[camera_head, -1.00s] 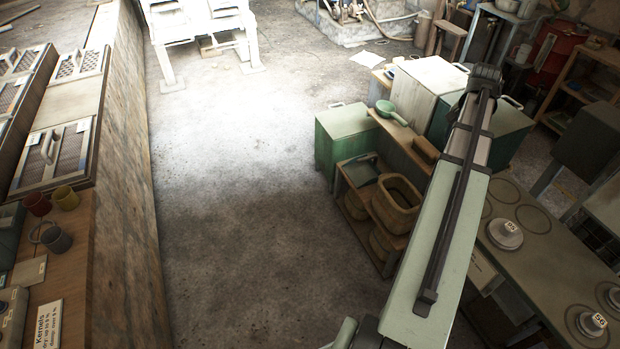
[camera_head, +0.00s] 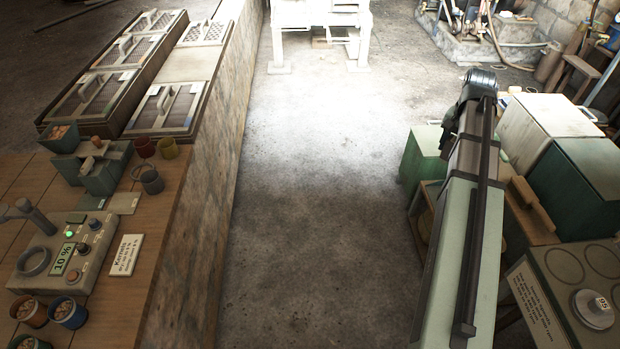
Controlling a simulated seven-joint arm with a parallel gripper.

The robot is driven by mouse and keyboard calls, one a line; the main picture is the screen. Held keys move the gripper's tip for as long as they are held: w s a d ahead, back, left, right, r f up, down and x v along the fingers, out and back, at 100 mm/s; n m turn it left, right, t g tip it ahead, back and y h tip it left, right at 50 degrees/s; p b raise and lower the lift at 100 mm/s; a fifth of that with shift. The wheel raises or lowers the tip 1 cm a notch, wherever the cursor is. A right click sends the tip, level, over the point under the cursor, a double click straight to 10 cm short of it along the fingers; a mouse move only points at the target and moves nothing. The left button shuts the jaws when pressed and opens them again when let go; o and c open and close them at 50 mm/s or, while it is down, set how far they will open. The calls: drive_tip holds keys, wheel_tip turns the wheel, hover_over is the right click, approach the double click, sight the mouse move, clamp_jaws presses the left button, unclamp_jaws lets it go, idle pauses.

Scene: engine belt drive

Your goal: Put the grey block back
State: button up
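I cannot make out a grey block for certain in the head view. My arm reaches up the right side of the picture, and its gripper does not show, so I cannot see whether it holds anything. On the wooden bench (camera_head: 185,215) at the left stands a grey-green box-shaped device (camera_head: 105,172) with a handle on top. A grey meter (camera_head: 65,258) reading 10 % is in front of it. Flat grey-green plates (camera_head: 123,204) lie beside a sign (camera_head: 125,255) that begins with "Kernels".
Several cups, including a red one (camera_head: 144,147), stand near the bench edge. Slatted trays (camera_head: 165,108) lie farther back. Open concrete floor (camera_head: 310,210) lies between the bench and the right-hand boxes (camera_head: 575,185). A panel with a round weight (camera_head: 594,308) is at lower right.

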drive_tip(key=w+a+n, duration=0.3)
drive_tip(key=w+a, duration=0.1)
drive_tip(key=a, duration=1.2)
drive_tip(key=w+a+n, duration=0.3)
drive_tip(key=w+a, duration=0.1)
drive_tip(key=a, duration=1.1)
drive_tip(key=s+a+n, duration=0.2)
drive_tip(key=s+a, duration=0.2)
drive_tip(key=a, duration=1)
drive_tip(key=s+a+f+n, duration=0.1)
drive_tip(key=s+a+n, duration=0.25)
drive_tip(key=a, duration=1.05)
drive_tip(key=s+a+n, duration=0.1)
drive_tip(key=s+a, duration=0.4)
drive_tip(key=a, duration=0.9)
drive_tip(key=s+a+f+n, duration=0.1)
drive_tip(key=s+a+n, duration=0.4)
drive_tip(key=s+a, duration=1.45)
drive_tip(key=s+a+n, duration=0.5)
drive_tip(key=s+a, duration=1.2)
drive_tip(key=s, duration=0.6)
drive_tip(key=shift+a+n, duration=2.15)
drive_tip(key=shift+a, duration=1.05)
drive_tip(key=shift+w+f, duration=0.1)
drive_tip(key=shift+f, duration=4.85)
